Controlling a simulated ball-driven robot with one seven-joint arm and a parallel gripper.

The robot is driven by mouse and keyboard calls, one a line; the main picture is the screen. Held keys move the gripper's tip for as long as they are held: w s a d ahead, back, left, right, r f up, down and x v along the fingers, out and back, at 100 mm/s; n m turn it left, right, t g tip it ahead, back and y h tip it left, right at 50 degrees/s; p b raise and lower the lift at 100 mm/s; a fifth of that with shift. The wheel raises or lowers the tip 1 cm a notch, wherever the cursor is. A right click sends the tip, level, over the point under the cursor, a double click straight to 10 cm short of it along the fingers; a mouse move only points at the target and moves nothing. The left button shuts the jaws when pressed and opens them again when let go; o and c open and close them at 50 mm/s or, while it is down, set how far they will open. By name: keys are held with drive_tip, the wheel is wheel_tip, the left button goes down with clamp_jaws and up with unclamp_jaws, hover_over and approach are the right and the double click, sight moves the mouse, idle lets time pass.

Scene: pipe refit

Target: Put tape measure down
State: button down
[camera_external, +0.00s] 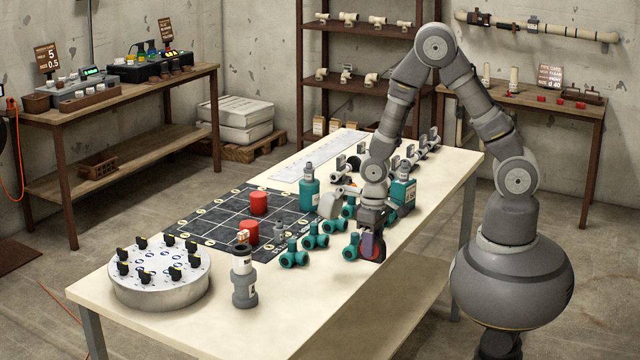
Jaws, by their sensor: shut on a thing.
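My gripper (371,226) points down over the right front part of the pale table (420,225). It is shut on the tape measure (373,250), a small rounded dark red and purple body that shows just below the fingers. The tape measure is close to the table's front edge, beside teal pipe fittings. Its upper part is hidden by the gripper. I cannot tell whether its underside touches the tabletop.
Teal tee fittings (316,236) stand left of my gripper. Teal bottles (309,190) are behind. A dark grid mat (205,215) holds red cylinders (259,203). A grey-white fitting (243,278) and a round knobbed plate (160,282) are at left. The front centre tabletop is clear.

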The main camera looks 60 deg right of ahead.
drive_tip(key=w+a, duration=0.1)
drive_tip(key=w, duration=0.2)
drive_tip(key=w+a+f+b, duration=0.1)
drive_tip(key=w, duration=0.3)
drive_tip(key=w+a+b, duration=0.1)
drive_tip(key=w, duration=0.3)
drive_tip(key=shift+w+a+f, duration=0.1)
drive_tip(key=shift+a+f, duration=0.05)
wheel_tip(320, 180, down, 4)
drive_tip(key=shift+r+b, duration=0.2)
drive_tip(key=shift+b, duration=0.9)
drive_tip(key=shift+r, duration=0.15)
drive_tip(key=c, duration=1.1)
unclamp_jaws()
drive_tip(key=shift+f, duration=0.2)
drive_tip(key=o, duration=0.4)
drive_tip(key=shift+r, duration=0.2)
